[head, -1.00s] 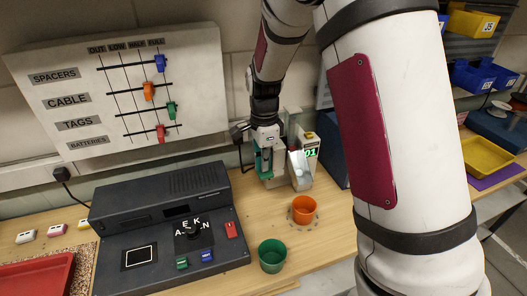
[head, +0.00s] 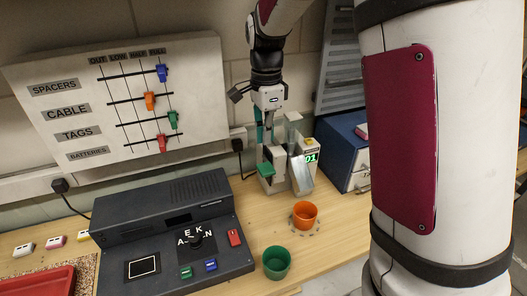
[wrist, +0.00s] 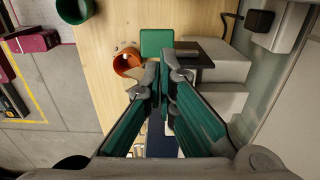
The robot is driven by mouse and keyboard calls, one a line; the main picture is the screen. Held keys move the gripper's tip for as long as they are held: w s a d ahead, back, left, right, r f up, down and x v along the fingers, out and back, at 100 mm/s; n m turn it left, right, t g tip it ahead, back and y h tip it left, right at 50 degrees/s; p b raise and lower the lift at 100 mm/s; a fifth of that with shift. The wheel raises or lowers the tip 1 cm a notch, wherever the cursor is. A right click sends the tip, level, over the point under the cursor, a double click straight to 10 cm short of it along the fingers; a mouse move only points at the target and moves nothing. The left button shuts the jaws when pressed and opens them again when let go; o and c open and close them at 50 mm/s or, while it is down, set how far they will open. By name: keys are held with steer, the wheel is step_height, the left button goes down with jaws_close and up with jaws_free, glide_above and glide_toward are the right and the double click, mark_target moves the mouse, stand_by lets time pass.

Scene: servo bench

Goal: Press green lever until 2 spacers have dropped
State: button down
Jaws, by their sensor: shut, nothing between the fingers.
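The dispenser (head: 300,178) stands at the back of the bench against the wall, with a sloping chute and a small display (head: 311,158) reading 01 in green. Its green lever (head: 265,171) juts out on the left side; its flat green pad also shows in the wrist view (wrist: 157,42). My gripper (head: 265,138) is above the lever, pointing down, apart from it. In the wrist view its fingertips (wrist: 160,75) are together and empty, near the pad's edge. An orange cup (head: 305,214) stands in front of the chute on a dotted ring. I cannot tell what is inside it.
A green cup (head: 277,263) stands nearer the front edge. A dark console (head: 165,235) with knob and buttons fills the left. A slider board (head: 120,95) hangs on the wall. A blue box (head: 345,150) stands right of the dispenser. Bench between console and orange cup is clear.

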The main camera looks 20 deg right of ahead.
step_height(320, 180, up, 2)
steer(key=shift+r, duration=0.1)
stand_by(1.4)
